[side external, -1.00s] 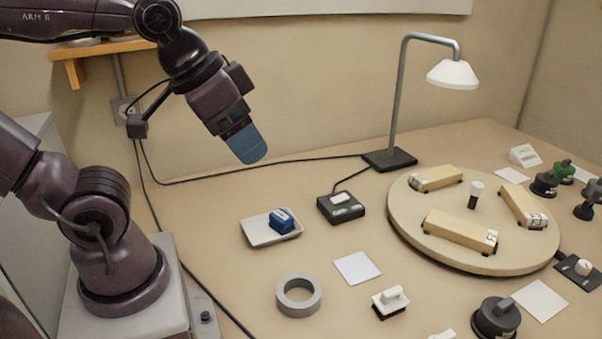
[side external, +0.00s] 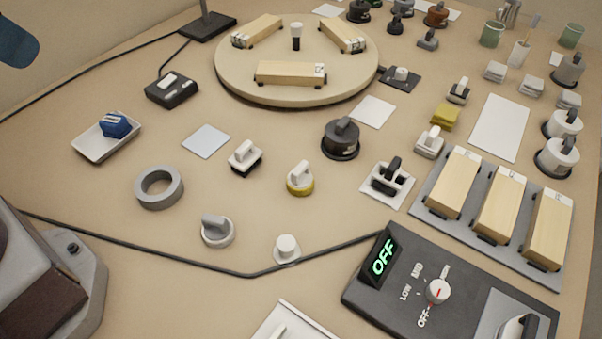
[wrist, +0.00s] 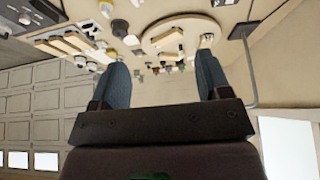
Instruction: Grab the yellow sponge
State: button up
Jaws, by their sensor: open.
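The yellow sponge (side external: 445,116) is a small yellow block lying on the bench, right of centre in the side view. A white-handled block stands just below it in the picture and a dark-based one just above it. My gripper (wrist: 164,82) is open and empty in the wrist view, with its two blue fingers wide apart. In the side view only a blue finger part of my gripper (side external: 17,40) shows at the top left edge, far from the sponge. I cannot make out the sponge in the wrist view.
A round turntable (side external: 230,82) with wooden blocks stands at the back. A dark control box reading OFF (side external: 450,285) and a tray of wooden blocks (side external: 430,218) are at front right. Several knobs and a grey tape ring (side external: 145,193) are spread about. A cable crosses the front.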

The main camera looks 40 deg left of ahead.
jog(key=c, duration=0.4)
jog(key=shift+c, duration=0.2)
